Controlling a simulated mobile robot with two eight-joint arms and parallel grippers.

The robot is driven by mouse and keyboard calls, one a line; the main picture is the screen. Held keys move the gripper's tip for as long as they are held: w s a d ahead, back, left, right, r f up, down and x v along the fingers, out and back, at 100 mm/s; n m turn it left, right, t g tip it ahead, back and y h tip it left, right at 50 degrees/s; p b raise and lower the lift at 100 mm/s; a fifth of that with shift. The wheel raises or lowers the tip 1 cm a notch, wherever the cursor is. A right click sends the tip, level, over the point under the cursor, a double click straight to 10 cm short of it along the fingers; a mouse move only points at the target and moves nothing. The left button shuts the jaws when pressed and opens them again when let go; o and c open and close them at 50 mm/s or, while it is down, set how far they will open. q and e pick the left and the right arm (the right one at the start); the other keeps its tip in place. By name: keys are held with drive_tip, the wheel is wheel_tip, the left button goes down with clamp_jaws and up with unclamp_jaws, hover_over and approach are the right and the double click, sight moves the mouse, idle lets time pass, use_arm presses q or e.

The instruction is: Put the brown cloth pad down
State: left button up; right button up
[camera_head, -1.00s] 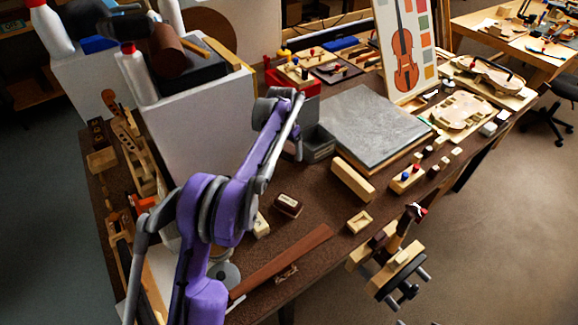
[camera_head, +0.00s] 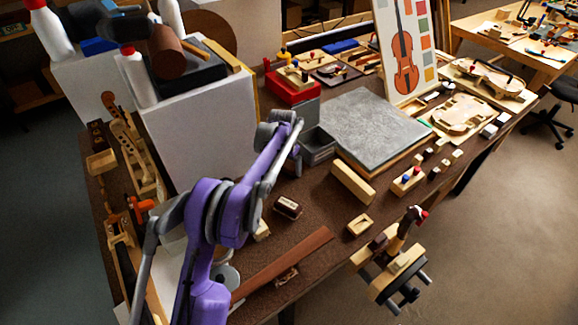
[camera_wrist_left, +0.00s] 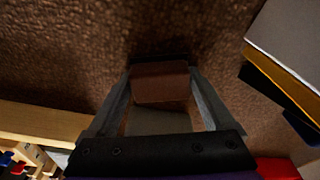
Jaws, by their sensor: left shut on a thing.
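The brown cloth pad (camera_wrist_left: 160,82) is between the two fingertips of my left gripper (camera_wrist_left: 162,88) in the left wrist view. The gripper is shut on it. A dark shadow lies on the brown bench top (camera_wrist_left: 60,60) just beyond the pad; I cannot tell whether the pad touches the bench. In the head view my left gripper (camera_head: 297,152) points down beside the dark grey bin (camera_head: 319,148), mostly behind my purple arm. The pad is hidden there. My right gripper is not in view.
A grey slab (camera_head: 372,125) lies right of the bin. A wooden block (camera_head: 353,182) and a dark brown block (camera_head: 287,207) lie nearer. Bench top shows bare between them.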

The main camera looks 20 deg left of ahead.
use_arm(q)
drive_tip(key=shift+s+f, duration=0.1)
drive_tip(key=shift+f, duration=0.15)
drive_tip(key=o, duration=1.2)
drive_tip(key=shift+d+f, duration=0.1)
